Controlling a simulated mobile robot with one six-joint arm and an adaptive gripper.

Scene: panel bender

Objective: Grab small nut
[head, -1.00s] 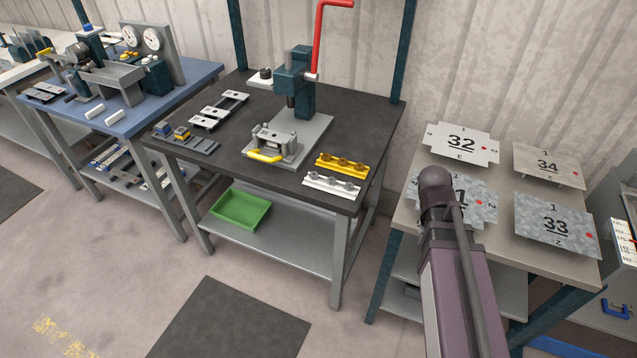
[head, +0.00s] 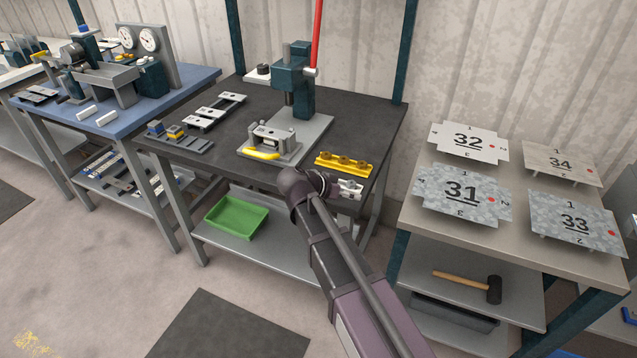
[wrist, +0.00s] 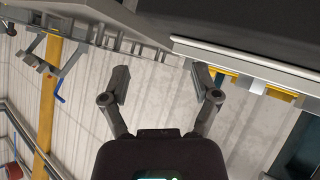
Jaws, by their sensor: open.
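My gripper (wrist: 162,80) shows in the wrist view with its two fingers spread apart and nothing between them. In the head view my arm reaches to the front right of the dark workbench (head: 225,140), and its end covers part of a white rack (head: 349,189). The gripper's fingers cannot be clearly told from the rack there. A yellow rack (head: 343,164) with several round pieces lies just behind. I cannot make out a small nut for certain in either view.
A press (head: 294,85) and a yellow-handled fixture (head: 270,146) stand on the bench. A green tray (head: 237,217) sits on its lower shelf. To the right, a table holds numbered plates (head: 463,193), with a hammer (head: 468,284) below. The dark bench top has clear room at its middle.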

